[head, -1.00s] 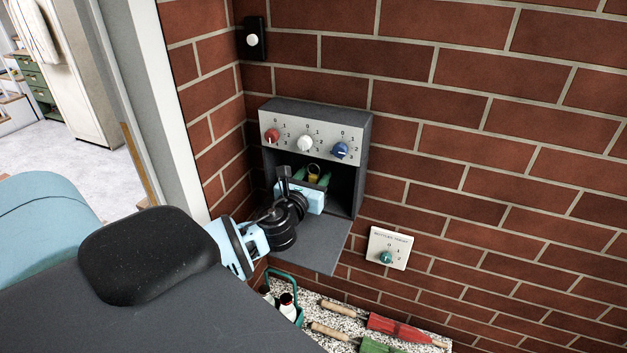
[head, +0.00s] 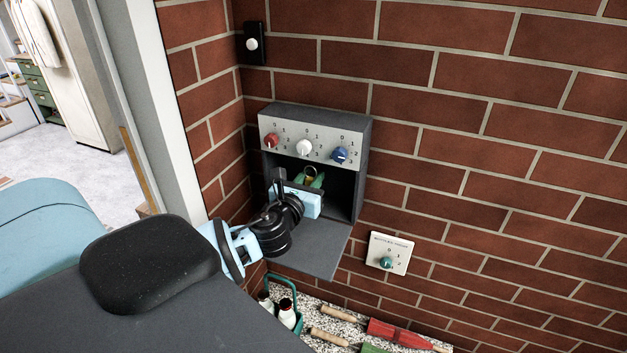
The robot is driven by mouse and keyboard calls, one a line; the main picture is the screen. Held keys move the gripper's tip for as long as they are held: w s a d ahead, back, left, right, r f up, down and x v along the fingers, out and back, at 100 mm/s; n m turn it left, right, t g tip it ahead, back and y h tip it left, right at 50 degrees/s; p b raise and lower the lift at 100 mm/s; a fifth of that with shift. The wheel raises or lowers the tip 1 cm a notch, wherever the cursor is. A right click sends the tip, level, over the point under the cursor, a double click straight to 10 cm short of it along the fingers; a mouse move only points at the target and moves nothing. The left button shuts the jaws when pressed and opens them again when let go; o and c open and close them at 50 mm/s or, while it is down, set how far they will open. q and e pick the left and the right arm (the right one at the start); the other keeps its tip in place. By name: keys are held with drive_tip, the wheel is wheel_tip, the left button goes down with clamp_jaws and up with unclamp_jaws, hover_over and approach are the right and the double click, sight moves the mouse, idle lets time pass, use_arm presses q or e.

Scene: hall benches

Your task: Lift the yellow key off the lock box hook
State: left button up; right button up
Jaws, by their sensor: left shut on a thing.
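The lock box (head: 361,155) is a dark grey box on the brick wall, its front flap (head: 318,258) hanging open below. Red, white and blue dials sit on its pale top panel (head: 323,133). The yellow key (head: 309,171) shows only as a small ring at the opening, between the green fingertips of my left gripper (head: 309,180). That gripper is shut on the key. The rest of the key and the hook are hidden behind the gripper or in the dark inside. My right gripper is not in view.
A bottle carrier (head: 282,290) with white bottles stands on a speckled ledge below, beside tools with wooden handles and red and green parts (head: 392,332). A small dial plate (head: 389,253) is right of the box. A black switch (head: 254,43) is above left.

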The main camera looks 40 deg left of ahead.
use_arm(q)
drive_tip(key=s+d+r, duration=0.1)
drive_tip(key=s+r, duration=0.1)
drive_tip(key=s, duration=0.2)
drive_tip(key=s+d+r, duration=0.1)
drive_tip(key=s+r, duration=0.1)
drive_tip(key=s, duration=0.2)
drive_tip(key=s+d+r, duration=0.1)
drive_tip(key=s+r, duration=0.1)
drive_tip(key=s, duration=0.1)
drive_tip(key=shift+s+d+r, duration=0.2)
drive_tip(key=shift+s+d, duration=0.2)
